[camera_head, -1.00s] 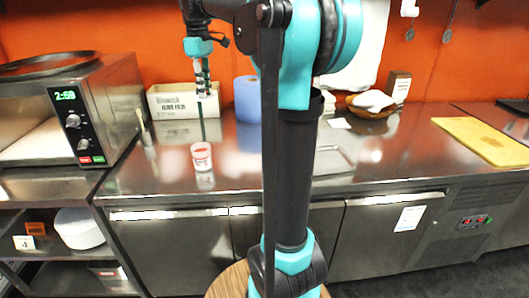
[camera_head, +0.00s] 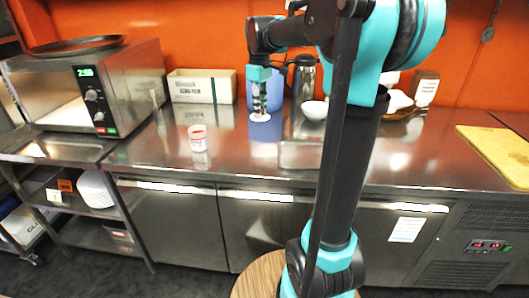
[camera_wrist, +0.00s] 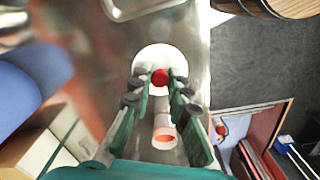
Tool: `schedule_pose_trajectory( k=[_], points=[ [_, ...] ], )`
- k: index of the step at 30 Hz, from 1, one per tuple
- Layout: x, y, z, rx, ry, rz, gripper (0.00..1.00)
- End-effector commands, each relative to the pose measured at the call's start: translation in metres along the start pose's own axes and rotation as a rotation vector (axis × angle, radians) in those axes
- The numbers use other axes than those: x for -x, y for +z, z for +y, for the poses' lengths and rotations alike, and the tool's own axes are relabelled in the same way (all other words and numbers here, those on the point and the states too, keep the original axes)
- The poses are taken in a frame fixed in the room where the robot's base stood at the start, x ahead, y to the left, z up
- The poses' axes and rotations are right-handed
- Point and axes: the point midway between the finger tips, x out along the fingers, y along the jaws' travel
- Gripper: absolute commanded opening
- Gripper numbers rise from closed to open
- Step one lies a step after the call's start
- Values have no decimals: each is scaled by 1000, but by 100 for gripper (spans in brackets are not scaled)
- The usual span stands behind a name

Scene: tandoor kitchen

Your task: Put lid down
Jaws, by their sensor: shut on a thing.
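The lid is a white disc with a red knob; in the wrist view the lid (camera_wrist: 148,54) lies between and beyond my fingertips. My gripper (camera_wrist: 160,80) is shut on the red knob. In the head view my gripper (camera_head: 260,104) points down, with the lid (camera_head: 260,117) under it, low over the steel counter. I cannot tell whether the lid touches the counter. A small white and red cup (camera_head: 198,138) stands on the counter, left of and nearer than the lid. The cup also shows in the wrist view (camera_wrist: 164,134), below the lid.
A blue roll (camera_head: 273,88) stands behind my gripper, with a cardboard box (camera_head: 201,86) to its left. A metal flask (camera_head: 303,80), a white bowl (camera_head: 314,110) and a tray (camera_head: 300,155) are to its right. A microwave (camera_head: 95,88) stands at the left. Counter is bare around the cup.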

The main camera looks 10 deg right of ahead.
Motion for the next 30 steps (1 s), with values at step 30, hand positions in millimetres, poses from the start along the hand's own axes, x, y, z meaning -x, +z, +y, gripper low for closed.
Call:
schedule_pose_trajectory(
  k=[30],
  points=[
    [-162,0,1,0,0,0,1]
  ],
)
